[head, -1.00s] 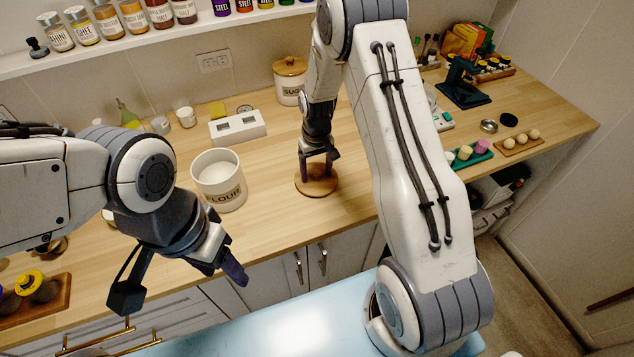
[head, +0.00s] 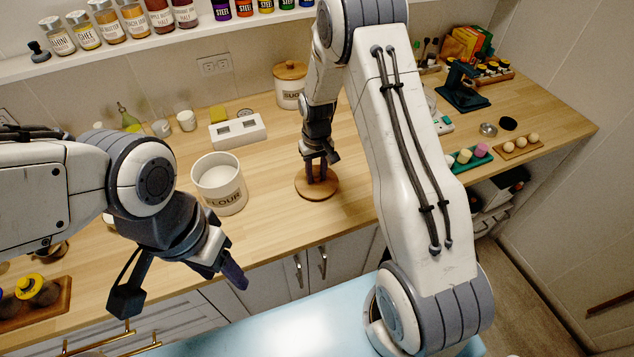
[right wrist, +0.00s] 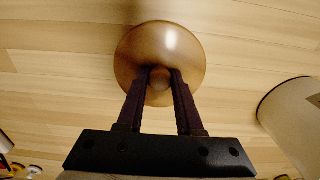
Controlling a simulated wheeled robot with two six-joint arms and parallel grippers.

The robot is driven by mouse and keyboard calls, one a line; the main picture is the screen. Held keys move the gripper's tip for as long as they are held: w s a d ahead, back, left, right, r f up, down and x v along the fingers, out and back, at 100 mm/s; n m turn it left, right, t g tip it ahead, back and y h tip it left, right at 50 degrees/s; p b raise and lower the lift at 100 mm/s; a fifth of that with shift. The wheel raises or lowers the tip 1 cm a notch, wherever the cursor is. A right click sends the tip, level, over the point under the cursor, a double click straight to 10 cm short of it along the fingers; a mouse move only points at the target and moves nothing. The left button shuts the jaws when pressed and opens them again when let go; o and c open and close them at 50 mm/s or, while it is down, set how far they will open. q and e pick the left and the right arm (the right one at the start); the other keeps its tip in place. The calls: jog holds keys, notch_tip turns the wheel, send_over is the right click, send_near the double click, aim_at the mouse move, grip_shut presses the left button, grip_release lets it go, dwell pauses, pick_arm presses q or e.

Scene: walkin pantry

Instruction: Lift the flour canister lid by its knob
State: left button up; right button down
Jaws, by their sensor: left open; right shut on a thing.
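The flour canister (head: 221,187) is white, labelled FLOUR, and stands open on the wooden counter with white contents showing. Its round wooden lid (head: 317,187) lies on the counter to the right of it; the lid also shows in the right wrist view (right wrist: 160,45). My right gripper (head: 318,178) points down over the lid and is shut on its knob (right wrist: 160,78). I cannot tell whether the lid touches the counter. My left gripper (head: 190,285) is open and empty in front of the counter, below the canister in the picture.
A canister labelled SUGAR (head: 291,86) with a wooden lid stands at the back. A white block with dark recesses (head: 238,131) is behind the flour canister. A green tray (head: 472,157) and an egg board (head: 517,147) are at right. Counter around the lid is clear.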

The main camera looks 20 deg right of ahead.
aim_at(317, 174)
jog(key=shift+r+p, duration=1.35)
jog(key=shift+r, duration=0.5)
